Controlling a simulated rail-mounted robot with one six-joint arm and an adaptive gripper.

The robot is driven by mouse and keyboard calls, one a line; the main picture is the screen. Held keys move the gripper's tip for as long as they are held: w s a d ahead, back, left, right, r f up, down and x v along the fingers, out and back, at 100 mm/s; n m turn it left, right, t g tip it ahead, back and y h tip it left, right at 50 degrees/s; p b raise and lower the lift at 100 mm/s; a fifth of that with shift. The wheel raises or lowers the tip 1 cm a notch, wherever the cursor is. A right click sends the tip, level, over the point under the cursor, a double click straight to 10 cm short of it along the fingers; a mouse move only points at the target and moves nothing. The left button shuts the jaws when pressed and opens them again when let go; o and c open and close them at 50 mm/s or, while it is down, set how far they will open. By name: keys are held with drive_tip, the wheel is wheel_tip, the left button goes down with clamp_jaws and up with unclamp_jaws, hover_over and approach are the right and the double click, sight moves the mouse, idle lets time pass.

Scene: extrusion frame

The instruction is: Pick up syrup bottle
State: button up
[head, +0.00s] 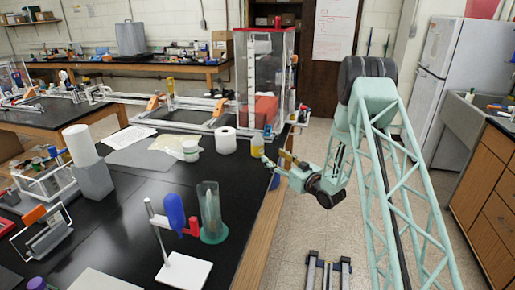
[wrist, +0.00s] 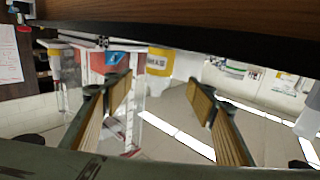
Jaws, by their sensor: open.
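A small bottle with a yellow band, which looks like the syrup bottle (head: 257,146), stands near the right edge of the black table in the head view. A yellow-labelled white bottle (wrist: 160,61) shows in the wrist view, beyond and between the fingertips; it appears to be the same one. Its label is too small to read. My gripper (head: 279,163) is beside the table's right edge, just right of the bottle. In the wrist view my gripper (wrist: 160,92) is open, with nothing between its two padded fingers. The bottle's far side is hidden.
The black table (head: 130,215) has a wooden edge, which spans the top of the wrist view (wrist: 220,15). A paper roll (head: 225,141) stands left of the bottle, and a tall clear case (head: 265,75) stands behind it. A green cylinder (head: 210,210) stands nearer. Open floor lies right.

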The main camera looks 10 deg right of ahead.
sight(258, 140)
idle(0.4)
drive_tip(key=shift+b+x, duration=0.35)
drive_tip(key=shift+x, duration=3.95)
drive_tip(key=shift+w, duration=0.1)
drive_tip(key=shift+b+x, duration=0.35)
drive_tip(key=shift+x, duration=2.15)
drive_tip(key=shift+c, duration=0.4)
drive_tip(key=c, duration=0.9)
drive_tip(key=shift+c, duration=0.2)
drive_tip(key=shift+r, duration=1.4)
drive_tip(key=s+r+p, duration=0.1)
drive_tip(key=s+r, duration=0.1)
drive_tip(key=s, duration=1.4)
drive_tip(key=shift+p, duration=0.4)
